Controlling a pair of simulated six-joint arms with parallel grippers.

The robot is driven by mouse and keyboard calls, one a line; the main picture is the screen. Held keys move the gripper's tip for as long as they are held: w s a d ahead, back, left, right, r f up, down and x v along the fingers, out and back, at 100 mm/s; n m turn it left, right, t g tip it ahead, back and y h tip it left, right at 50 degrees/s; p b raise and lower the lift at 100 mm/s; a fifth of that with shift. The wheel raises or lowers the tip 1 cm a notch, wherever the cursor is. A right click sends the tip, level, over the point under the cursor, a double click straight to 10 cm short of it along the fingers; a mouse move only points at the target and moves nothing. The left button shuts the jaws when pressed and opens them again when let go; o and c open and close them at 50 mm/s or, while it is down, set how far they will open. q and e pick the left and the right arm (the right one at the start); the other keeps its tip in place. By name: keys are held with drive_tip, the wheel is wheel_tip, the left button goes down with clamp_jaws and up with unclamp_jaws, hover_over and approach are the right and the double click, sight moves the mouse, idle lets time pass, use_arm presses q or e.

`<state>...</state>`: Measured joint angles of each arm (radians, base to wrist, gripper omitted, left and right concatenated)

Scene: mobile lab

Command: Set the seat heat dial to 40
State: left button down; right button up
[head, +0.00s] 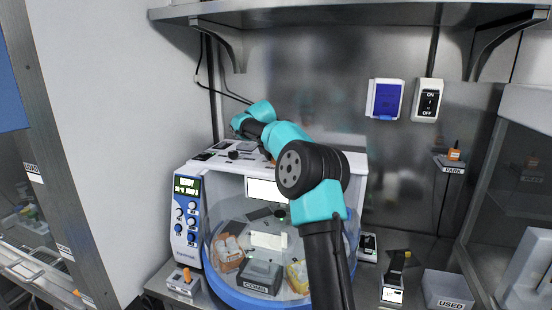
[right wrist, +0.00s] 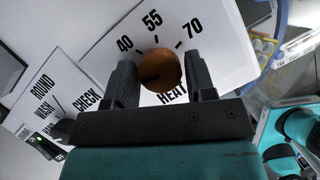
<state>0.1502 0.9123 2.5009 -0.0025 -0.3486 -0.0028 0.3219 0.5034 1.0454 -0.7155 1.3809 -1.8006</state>
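The seat heat dial (right wrist: 160,70) is a round orange-brown knob on a white plate marked 40, 55, 70 and HEAT in the right wrist view. A dark line on its face lies toward the left, somewhat below the direction of the 40 mark. My right gripper (right wrist: 160,75) has one finger on each side of the dial. The fingers look very close to its edges, but I cannot tell whether they touch it. In the head view my right arm reaches over the top of the white machine (head: 224,168) and hides much of that area. My left gripper is not in view.
Another plate (right wrist: 45,95) beside the dial reads ROUND, WASH and CHECK. The machine's front has a panel of blue knobs (head: 187,220) and a clear drum with containers inside. A shelf (head: 345,11) hangs above. A USED box (head: 447,289) stands at the right.

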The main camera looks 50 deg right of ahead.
drive_tip(key=c, duration=0.6)
drive_tip(key=shift+o, duration=0.2)
drive_tip(key=shift+m, duration=0.3)
drive_tip(key=m+g, duration=0.2)
drive_tip(key=m, duration=0.3)
drive_tip(key=shift+w+d, duration=0.1)
drive_tip(key=shift+w, duration=0.05)
drive_tip(key=shift+m+g+y, duration=0.6)
drive_tip(key=shift+m+y, duration=0.1)
drive_tip(key=shift+m, duration=1.5)
drive_tip(key=o, duration=0.9)
